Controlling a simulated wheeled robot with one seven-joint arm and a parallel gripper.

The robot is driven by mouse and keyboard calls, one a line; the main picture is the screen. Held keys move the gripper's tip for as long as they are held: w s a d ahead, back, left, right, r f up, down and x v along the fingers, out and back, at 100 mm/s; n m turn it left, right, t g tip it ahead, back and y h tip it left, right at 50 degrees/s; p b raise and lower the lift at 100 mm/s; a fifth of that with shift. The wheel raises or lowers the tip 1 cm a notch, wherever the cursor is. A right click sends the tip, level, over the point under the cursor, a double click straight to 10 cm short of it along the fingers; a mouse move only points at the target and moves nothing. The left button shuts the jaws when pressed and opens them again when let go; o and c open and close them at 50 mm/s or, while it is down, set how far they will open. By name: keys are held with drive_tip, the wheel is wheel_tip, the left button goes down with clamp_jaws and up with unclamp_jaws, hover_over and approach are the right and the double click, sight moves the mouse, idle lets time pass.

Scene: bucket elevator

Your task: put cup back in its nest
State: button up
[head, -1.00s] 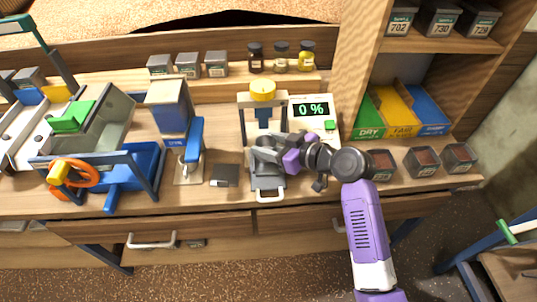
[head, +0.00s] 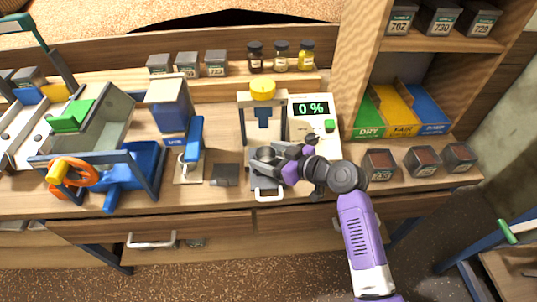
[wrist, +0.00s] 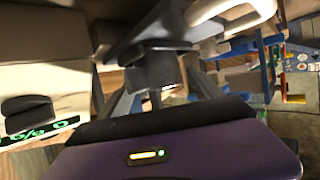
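A dark grey round cup (head: 265,155) shows in the head view at the front of the small press with a yellow knob (head: 262,90). My gripper (head: 275,158) reaches in from the right, with its fingers at the cup. In the wrist view a dark cylindrical part, probably the cup (wrist: 157,68), lies straight ahead of the purple gripper body. Whether the fingers grip it or only stand around it is unclear. The nest is not clearly visible; the dark base (head: 268,182) with a white handle lies below the cup.
A small dark block (head: 225,175) and a blue-handled device (head: 193,145) are to the left. Dark square containers (head: 379,164) stand to the right. A shelf upright (head: 352,70) rises behind my arm.

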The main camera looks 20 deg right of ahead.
drive_tip(key=shift+r, duration=0.2)
drive_tip(key=v, duration=1.2)
drive_tip(key=shift+b, duration=0.4)
drive_tip(key=s+f+m+h, duration=0.25)
drive_tip(key=s+f, duration=0.25)
drive_tip(key=s, duration=0.3)
drive_tip(key=s+f+m+h, duration=0.25)
drive_tip(key=s+f, duration=0.25)
drive_tip(key=s, duration=0.4)
drive_tip(key=s+a+r+t, duration=0.1)
drive_tip(key=s+a+r, duration=0.1)
drive_tip(key=s+r, duration=0.4)
drive_tip(key=s+a+r+t+h, duration=0.1)
drive_tip(key=s+a+r, duration=0.2)
drive_tip(key=s+r, duration=0.3)
drive_tip(key=s, duration=0.4)
drive_tip(key=shift+s+a+t, duration=0.2)
drive_tip(key=shift+s+t, duration=0.1)
drive_tip(key=shift+t, duration=0.1)
